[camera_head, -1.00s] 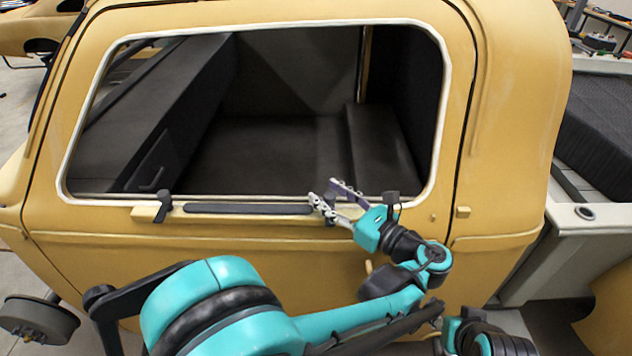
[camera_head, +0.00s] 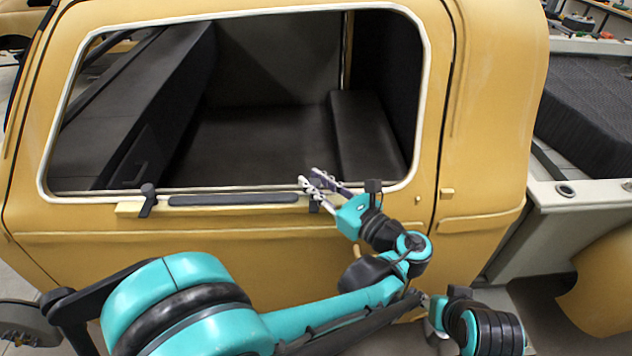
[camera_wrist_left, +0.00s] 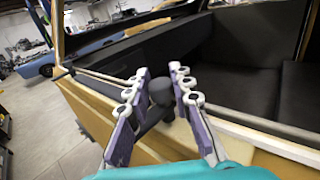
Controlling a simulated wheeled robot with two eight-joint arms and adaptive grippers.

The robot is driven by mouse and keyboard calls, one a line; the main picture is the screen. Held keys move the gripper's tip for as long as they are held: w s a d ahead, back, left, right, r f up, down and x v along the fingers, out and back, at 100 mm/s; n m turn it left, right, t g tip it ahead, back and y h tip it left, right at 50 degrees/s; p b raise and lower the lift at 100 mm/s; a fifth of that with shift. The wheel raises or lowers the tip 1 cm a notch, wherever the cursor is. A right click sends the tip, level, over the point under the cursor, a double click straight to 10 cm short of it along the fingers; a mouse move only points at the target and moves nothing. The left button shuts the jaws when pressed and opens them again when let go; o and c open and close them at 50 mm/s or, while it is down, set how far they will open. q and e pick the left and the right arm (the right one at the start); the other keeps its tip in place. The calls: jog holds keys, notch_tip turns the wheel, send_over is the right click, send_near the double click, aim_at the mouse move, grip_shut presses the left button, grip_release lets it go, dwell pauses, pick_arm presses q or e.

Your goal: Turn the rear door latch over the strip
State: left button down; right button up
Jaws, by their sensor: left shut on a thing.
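The car body's yellow door sill carries a dark grey strip (camera_head: 233,199). A dark latch (camera_head: 148,200) stands tilted at the strip's left end. A second dark latch is at the right end, mostly hidden behind my left gripper (camera_head: 309,177) in the head view. In the left wrist view, my left gripper (camera_wrist_left: 162,82) has its two fingers on either side of this rear latch's dark round knob (camera_wrist_left: 160,92) and is shut on it. Whether this latch overlaps the strip is hidden.
The window opening with its pale frame (camera_head: 424,110) lies just behind the strip, with a dark interior. A blue car (camera_wrist_left: 95,52) stands far off in the left wrist view.

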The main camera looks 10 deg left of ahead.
pick_arm(q)
jog(key=m+t+h+p, duration=0.1)
jog(key=m+t+h, duration=0.4)
jog(key=shift+s+a+h, duration=0.1)
jog(key=shift+a+h, duration=0.05)
jog(key=shift+h, duration=0.25)
jog(key=m+t+h, duration=0.1)
jog(key=h, duration=0.1)
jog(key=m+t+h+p, duration=0.1)
jog(key=m+h, duration=0.1)
jog(key=h, duration=0.1)
jog(key=shift+a+m, duration=0.15)
jog(key=shift+m, duration=0.15)
jog(key=m+h, duration=0.2)
jog(key=h, duration=0.2)
jog(key=shift+m, duration=0.3)
jog(key=m+h, duration=0.2)
jog(key=h, duration=0.2)
jog(key=shift+m+h, duration=0.4)
jog(key=shift+m+g+h+b, duration=0.3)
jog(key=shift+m+g+h, duration=0.5)
jog(key=shift+h, duration=0.45)
jog(key=shift+m+g+h+b, duration=0.25)
jog(key=shift+m+g+h, duration=0.25)
jog(key=shift+m+h, duration=0.65)
jog(key=shift+d+h, duration=0.2)
jog(key=shift+h, duration=0.2)
